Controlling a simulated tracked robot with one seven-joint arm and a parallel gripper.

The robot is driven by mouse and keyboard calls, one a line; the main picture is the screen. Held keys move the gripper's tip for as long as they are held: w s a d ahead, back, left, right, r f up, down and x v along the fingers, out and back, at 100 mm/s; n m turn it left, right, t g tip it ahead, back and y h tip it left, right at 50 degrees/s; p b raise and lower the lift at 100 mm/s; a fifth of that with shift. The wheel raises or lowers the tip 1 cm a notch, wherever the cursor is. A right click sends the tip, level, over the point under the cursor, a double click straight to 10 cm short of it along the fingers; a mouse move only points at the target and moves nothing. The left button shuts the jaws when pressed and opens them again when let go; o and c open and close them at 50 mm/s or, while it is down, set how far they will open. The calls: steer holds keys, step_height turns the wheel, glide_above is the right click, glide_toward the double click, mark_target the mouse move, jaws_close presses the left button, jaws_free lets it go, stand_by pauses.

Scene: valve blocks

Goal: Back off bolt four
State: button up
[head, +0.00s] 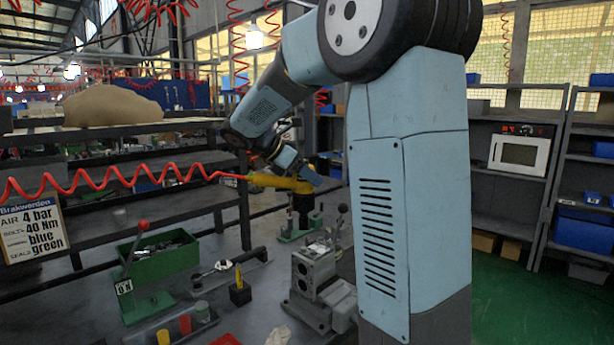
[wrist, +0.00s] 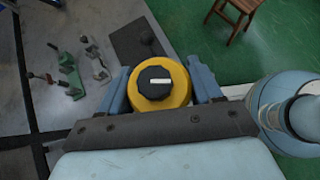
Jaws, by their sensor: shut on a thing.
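My gripper (wrist: 161,84) is shut on a yellow tool (wrist: 181,88) with a black knob (wrist: 154,82) bearing a white mark; a finger sits at each side. In the head view the yellow tool (head: 275,182) hangs below my wrist over the bench, joined to a red coiled hose (head: 120,178). A dark upright part and a green-based stand (head: 290,236) show under it; I cannot tell whether the tool touches the stand. A grey metal valve block (head: 313,268) stands on the bench in front, apart from the tool. Bolt four cannot be made out.
A green bin (head: 160,262), a red-knobbed lever press (head: 140,265), a black-and-yellow block (head: 240,290) and coloured cups (head: 185,324) stand on the bench. A sign (head: 33,228) reads air 4 bar, bolts 40 Nm. A wooden stool (wrist: 238,15) is on the green floor.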

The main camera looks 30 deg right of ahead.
mark_target(306, 199)
steer(key=shift+f, duration=3.3)
stand_by(1.4)
